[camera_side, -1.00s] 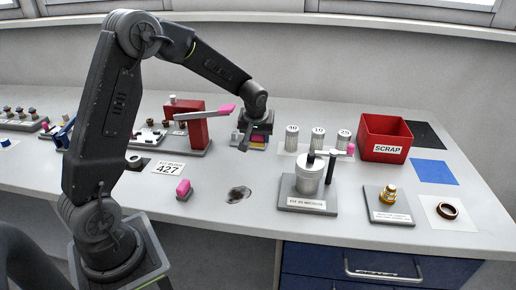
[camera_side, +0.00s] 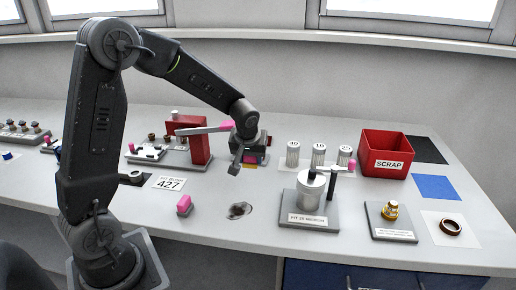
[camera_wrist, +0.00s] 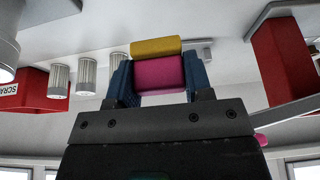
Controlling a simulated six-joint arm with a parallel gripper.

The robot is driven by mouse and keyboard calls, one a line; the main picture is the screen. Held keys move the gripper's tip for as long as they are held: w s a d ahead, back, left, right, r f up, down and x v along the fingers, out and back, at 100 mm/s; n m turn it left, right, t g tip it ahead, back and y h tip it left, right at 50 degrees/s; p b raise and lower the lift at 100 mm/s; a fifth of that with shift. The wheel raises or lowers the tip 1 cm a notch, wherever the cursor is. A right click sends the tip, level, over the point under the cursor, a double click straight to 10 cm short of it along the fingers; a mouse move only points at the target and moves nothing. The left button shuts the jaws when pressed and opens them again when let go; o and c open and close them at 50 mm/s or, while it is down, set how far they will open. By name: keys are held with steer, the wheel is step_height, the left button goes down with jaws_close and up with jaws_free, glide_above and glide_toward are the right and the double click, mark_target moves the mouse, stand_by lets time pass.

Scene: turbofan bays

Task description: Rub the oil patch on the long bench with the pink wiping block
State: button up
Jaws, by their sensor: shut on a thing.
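My gripper (camera_wrist: 158,80) is shut on the pink wiping block (camera_wrist: 160,75), which sits between its blue fingers in the wrist view. A yellow strip (camera_wrist: 156,46) shows at the block's far end. In the side view my gripper (camera_side: 246,158) is over the back middle of the bench, and the block is partly hidden there. The dark oil patch (camera_side: 239,210) lies on the long bench (camera_side: 215,235), nearer the front and apart from the gripper.
A red fixture with a pink-tipped lever (camera_side: 200,140) stands left of my gripper. The machine stand (camera_side: 309,198) is right of the patch, with three cylinders (camera_side: 318,154) and the red SCRAP bin (camera_side: 388,163) behind. The bench around the patch is mostly clear.

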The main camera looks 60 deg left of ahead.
glide_toward(231, 206)
steer(key=shift+s+d+x, duration=0.15)
steer(key=shift+x, duration=1)
steer(key=shift+s+d+x, duration=0.15)
steer(key=shift+x, duration=1)
steer(key=shift+w+d+f, duration=0.2)
steer(key=shift+w+f, duration=0.1)
steer(key=shift+f, duration=0.4)
steer(key=shift+c, duration=0.3)
steer(key=shift+w+d+f, duration=0.15)
steer(key=shift+w+d, duration=0.5)
steer(key=shift+d, duration=0.05)
steer(key=shift+w+d+f, duration=0.15)
steer(key=shift+w+d, duration=0.5)
steer(key=shift+w+d+r, duration=0.15)
steer(key=shift+w+d, duration=0.65)
steer(key=shift+s+a, duration=2.4)
steer(key=shift+a, duration=0.15)
steer(key=shift+w+a, duration=0.2)
steer(key=shift+w, duration=0.7)
steer(key=shift+w+d, duration=2.35)
steer(key=s+a, duration=0.5)
steer(key=shift+s, duration=0.1)
steer(key=shift+s+a, duration=0.1)
steer(key=shift+a, duration=0.05)
step_height(231, 206, up, 8)
